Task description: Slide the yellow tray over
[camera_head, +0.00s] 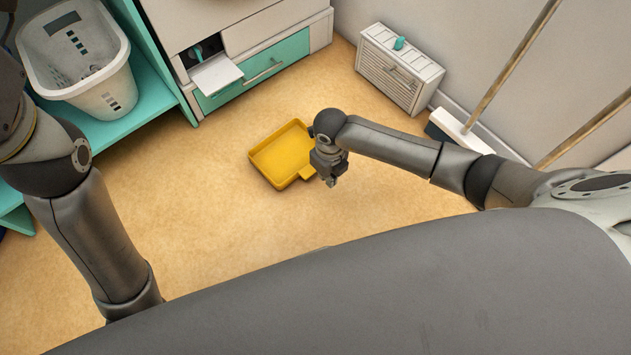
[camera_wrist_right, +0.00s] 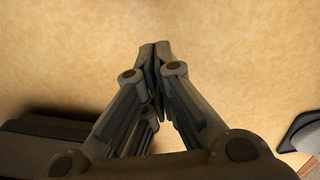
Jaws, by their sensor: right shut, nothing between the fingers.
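The yellow tray (camera_head: 264,163) lies flat on the tan floor, near the middle of the head view. It looks empty. My right gripper (camera_head: 332,182) is at the tray's right side, pointing down, and covers a bit of its right edge in the head view. I cannot tell whether it touches the tray. In the right wrist view the fingers of the right gripper (camera_wrist_right: 155,48) meet at the tips, with only bare floor beyond them and no tray showing. My left arm comes in at the left of the head view, but its gripper is out of sight.
A cabinet with a teal drawer (camera_head: 255,75) and a small open drawer (camera_head: 215,76) stands behind the tray. A white basket (camera_head: 72,55) sits on a teal shelf. Floor left of the tray is clear.

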